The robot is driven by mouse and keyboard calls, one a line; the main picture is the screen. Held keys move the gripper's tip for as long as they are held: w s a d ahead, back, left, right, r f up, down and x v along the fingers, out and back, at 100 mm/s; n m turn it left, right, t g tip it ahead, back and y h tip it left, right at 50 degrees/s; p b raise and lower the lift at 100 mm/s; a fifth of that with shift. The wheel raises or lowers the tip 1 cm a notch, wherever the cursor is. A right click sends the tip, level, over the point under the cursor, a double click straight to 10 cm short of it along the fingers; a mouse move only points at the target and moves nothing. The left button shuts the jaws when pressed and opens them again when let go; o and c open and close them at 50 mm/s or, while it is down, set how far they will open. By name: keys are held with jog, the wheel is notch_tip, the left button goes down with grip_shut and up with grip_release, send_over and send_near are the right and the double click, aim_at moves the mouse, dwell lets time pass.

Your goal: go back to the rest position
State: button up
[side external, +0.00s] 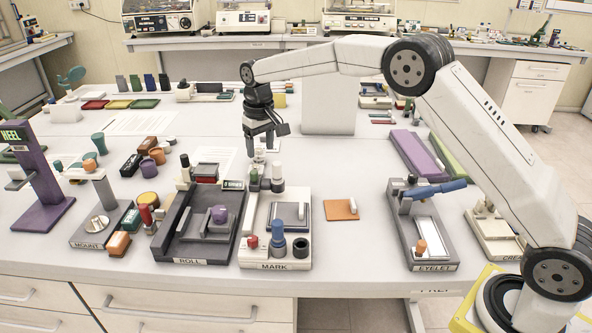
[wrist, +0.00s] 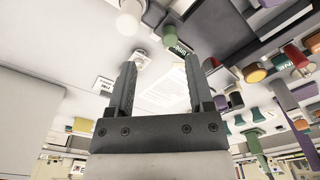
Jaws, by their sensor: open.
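My gripper (side external: 262,143) hangs above the back end of the station labelled MARK (side external: 304,242), pointing down. In the wrist view my gripper (wrist: 160,88) shows two dark fingers spread apart with nothing between them. Behind the gap lie the pale table and a white printed sheet (wrist: 168,92). In the side view small upright pieces stand just below the fingertips; whether the fingertips touch any of them I cannot tell.
The dark ROLL station (side external: 165,246) stands left of MARK. An orange card (side external: 335,210) lies to its right, then the EYELET station (side external: 445,247). A pale box (side external: 327,115) stands behind on the right. The purple HEEL stand (side external: 45,175) is far left.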

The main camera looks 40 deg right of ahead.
jog(key=s+d+f+t, duration=0.1)
jog(key=s+d+f, duration=0.1)
jog(key=s, duration=1.3)
jog(key=s+d+f+t, duration=0.1)
jog(key=s+d+f, duration=0.1)
jog(key=s, duration=1.4)
jog(key=shift+x, duration=0.8)
